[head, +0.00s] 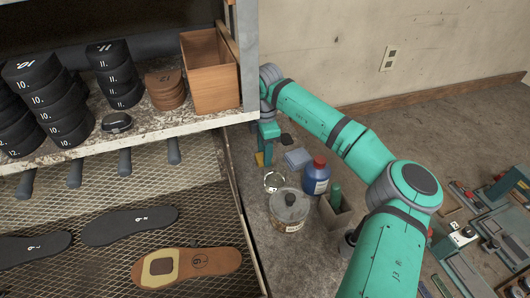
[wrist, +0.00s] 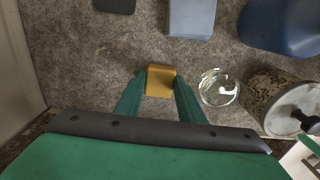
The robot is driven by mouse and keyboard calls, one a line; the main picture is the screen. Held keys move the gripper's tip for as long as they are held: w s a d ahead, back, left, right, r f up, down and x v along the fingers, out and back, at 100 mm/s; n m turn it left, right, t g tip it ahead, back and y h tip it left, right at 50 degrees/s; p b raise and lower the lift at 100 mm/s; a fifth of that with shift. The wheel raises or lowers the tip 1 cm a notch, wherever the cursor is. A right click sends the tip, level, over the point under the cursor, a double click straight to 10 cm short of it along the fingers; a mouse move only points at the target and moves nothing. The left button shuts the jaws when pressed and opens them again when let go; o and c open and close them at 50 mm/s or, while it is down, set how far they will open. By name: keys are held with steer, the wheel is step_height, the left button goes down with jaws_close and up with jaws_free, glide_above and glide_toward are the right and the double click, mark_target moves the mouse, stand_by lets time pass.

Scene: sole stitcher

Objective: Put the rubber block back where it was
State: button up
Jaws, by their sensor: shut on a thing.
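A small amber-yellow block (wrist: 160,82), which fits the rubber block, is held between the two green fingers of my gripper (wrist: 159,88). In the head view the block (head: 260,158) shows just below my gripper (head: 266,150), beside the metal post of the shelf. The block is at or just above the grey felt-like bench top; I cannot tell whether it touches. My fingers hide its sides.
Right of the block stand a glass jar (head: 274,181), a lidded tin (head: 288,212) and a blue bottle (head: 316,176). Beyond it lie a pale blue-grey block (head: 298,158) and a dark flat piece (head: 288,139). The shelf (head: 190,124) bounds the left.

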steer(key=shift+f, duration=0.15)
steer(key=o, duration=1)
step_height(320, 180, up, 12)
steer(key=shift+r, duration=0.1)
stand_by(0.4)
